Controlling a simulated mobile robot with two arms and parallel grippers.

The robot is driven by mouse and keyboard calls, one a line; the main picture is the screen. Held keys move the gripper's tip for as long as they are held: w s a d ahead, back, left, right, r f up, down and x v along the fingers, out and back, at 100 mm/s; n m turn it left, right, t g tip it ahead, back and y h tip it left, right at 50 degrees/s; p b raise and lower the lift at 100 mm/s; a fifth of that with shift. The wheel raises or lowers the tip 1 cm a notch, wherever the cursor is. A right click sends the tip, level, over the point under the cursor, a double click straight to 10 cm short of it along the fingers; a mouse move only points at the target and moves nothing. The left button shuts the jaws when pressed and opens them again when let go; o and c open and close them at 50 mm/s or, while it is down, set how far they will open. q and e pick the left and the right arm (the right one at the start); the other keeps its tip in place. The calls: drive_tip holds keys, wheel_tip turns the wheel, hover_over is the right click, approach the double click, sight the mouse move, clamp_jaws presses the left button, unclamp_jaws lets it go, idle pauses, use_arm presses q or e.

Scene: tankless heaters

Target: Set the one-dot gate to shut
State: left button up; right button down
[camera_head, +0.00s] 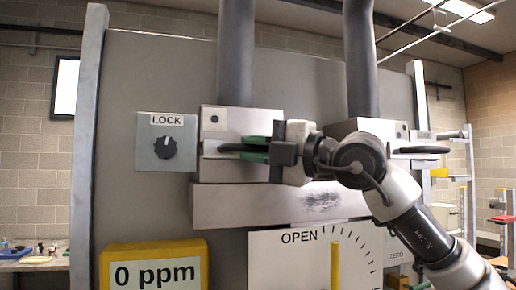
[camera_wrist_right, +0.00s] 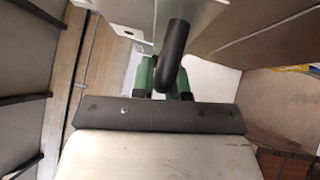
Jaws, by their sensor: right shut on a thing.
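The one-dot gate box (camera_head: 228,122) is a grey metal box at the upper left of the panel, marked with a single dark dot. Its black handle (camera_head: 230,148) points sideways across the box front. My right gripper (camera_head: 258,150) is shut on this handle, with its green fingers around it. In the right wrist view the dark handle (camera_wrist_right: 174,50) runs down between the green fingers (camera_wrist_right: 160,80). Below, a white dial plate (camera_head: 283,262) reads OPEN, with a yellow pointer (camera_head: 335,265) standing upright. The plate's lower part is cut off. My left gripper is not in view.
A LOCK plate with a black knob (camera_head: 165,147) is left of the box. A yellow display (camera_head: 153,268) reads 0 ppm.

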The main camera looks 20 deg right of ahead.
drive_tip(key=c, duration=1.1)
unclamp_jaws()
drive_tip(key=b+v, duration=0.4)
drive_tip(key=v, duration=0.7)
drive_tip(key=shift+f+b, duration=0.1)
drive_tip(key=shift+b, duration=0.25)
drive_tip(key=shift+w, duration=0.1)
